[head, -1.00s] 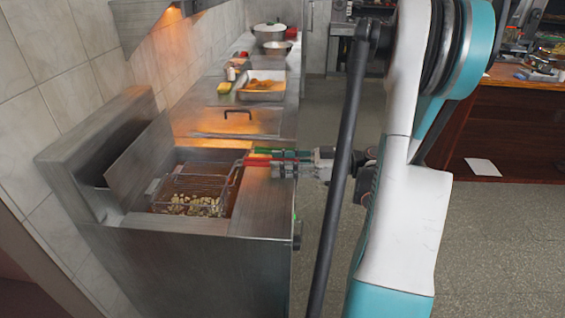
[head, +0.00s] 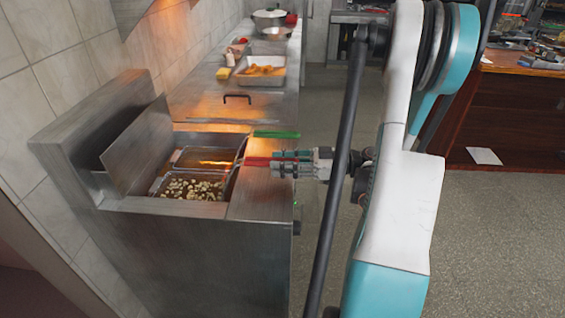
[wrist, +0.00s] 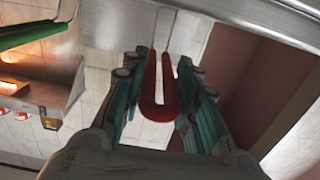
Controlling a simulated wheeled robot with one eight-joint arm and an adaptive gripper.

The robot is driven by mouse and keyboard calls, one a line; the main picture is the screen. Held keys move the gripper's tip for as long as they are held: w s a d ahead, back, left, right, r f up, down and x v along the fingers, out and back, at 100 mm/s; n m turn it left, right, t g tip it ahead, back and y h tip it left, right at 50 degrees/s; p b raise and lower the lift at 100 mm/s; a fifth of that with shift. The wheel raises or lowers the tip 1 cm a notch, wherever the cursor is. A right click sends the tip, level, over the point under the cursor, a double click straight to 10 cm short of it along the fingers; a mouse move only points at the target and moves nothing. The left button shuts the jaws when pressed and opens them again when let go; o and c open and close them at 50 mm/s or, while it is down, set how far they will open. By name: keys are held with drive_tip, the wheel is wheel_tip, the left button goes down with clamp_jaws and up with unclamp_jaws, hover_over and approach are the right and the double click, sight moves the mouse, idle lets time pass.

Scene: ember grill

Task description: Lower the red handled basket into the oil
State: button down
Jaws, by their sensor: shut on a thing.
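My gripper (head: 282,164) is shut on the red handle (head: 258,161) over the right edge of the steel fryer (head: 190,250). In the wrist view, the looped red handle (wrist: 160,108) lies between the two teal fingers. The red handled basket (head: 190,188) sits low in the near well, its rim about level with the well's top. Pale pieces of food show there amid brown oil. The basket's bottom and its depth in the oil are hidden. A green handle (head: 277,134) lies beyond, by the far well with amber oil (head: 208,157).
An upright steel panel (head: 138,150) stands along the fryer's left side. A steel counter with a black pull handle (head: 237,97) lies behind, with a tray of orange food (head: 262,80) and bowls. The floor to the right is open.

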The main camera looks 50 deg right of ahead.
drive_tip(key=shift+f, duration=0.55)
drive_tip(key=c, duration=1.2)
unclamp_jaws()
drive_tip(key=shift+o, duration=0.2)
